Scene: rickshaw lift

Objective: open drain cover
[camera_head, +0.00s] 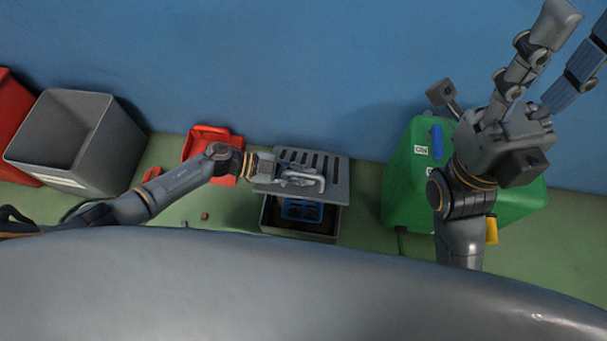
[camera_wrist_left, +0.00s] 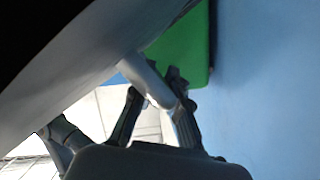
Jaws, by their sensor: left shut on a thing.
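The drain cover (camera_head: 338,178) is a grey slotted plate with a pale loop handle (camera_head: 319,183). My left gripper (camera_head: 298,178) is shut on that handle. In the left wrist view its fingers (camera_wrist_left: 155,112) are at the light handle bar (camera_wrist_left: 146,80), under the slanted grey cover (camera_wrist_left: 85,85). The cover sits off the drain box (camera_head: 299,235), toward the wall, and appears raised. The front of the opening shows a blue basket (camera_head: 302,211) inside. My right gripper (camera_head: 575,45) is open and empty at the upper right, well away from the cover.
A green box (camera_head: 405,185) stands right of the drain; it also shows in the left wrist view (camera_wrist_left: 185,45). A red dustpan-like item (camera_head: 205,138) and a grey bin (camera_head: 65,140) are on the left. The blue wall (camera_head: 260,60) is close behind.

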